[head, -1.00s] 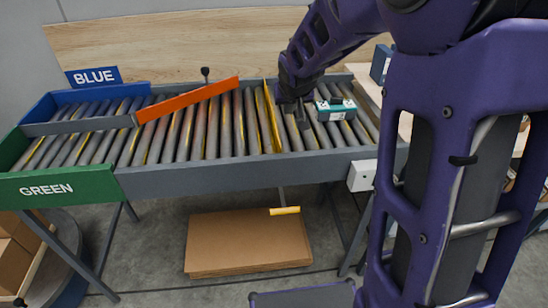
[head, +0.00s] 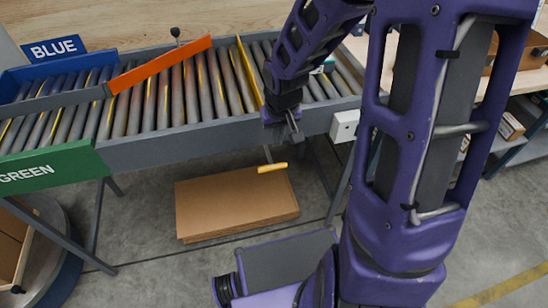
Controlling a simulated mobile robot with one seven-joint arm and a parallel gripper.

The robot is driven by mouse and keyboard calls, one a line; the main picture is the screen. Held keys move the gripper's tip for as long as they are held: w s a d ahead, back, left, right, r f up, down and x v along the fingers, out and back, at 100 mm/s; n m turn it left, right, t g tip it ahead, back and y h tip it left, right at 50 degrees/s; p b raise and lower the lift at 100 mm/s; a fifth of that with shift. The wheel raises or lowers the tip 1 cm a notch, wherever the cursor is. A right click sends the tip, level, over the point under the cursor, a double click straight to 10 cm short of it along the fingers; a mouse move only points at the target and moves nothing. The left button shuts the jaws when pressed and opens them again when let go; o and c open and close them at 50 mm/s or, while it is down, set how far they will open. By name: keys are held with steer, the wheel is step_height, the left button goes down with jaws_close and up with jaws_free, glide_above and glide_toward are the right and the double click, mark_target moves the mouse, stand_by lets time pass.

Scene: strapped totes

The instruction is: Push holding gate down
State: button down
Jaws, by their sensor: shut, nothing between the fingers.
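The yellow holding gate (head: 246,76) stands upright across the roller conveyor, right of the orange diverter arm. A yellow-ended lever (head: 272,168) sticks out below the conveyor's front rail, above the cardboard on the floor. My gripper (head: 295,134) is shut and empty, pointing down in front of the front rail. In the picture it is above and slightly right of the yellow lever, apart from it. A teal and white tote (head: 325,66) on the rollers right of the gate is mostly hidden by my arm.
The orange diverter (head: 160,65) slants over the rollers toward the BLUE (head: 54,49) and GREEN (head: 45,170) lanes. A white box (head: 344,126) is fixed on the front rail. Flat cardboard (head: 235,208) lies on the floor below. Conveyor legs stand either side.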

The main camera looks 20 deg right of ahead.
mark_target(273, 166)
steer(key=b+x, duration=0.4)
steer(key=x, duration=1)
steer(key=shift+w, duration=0.1)
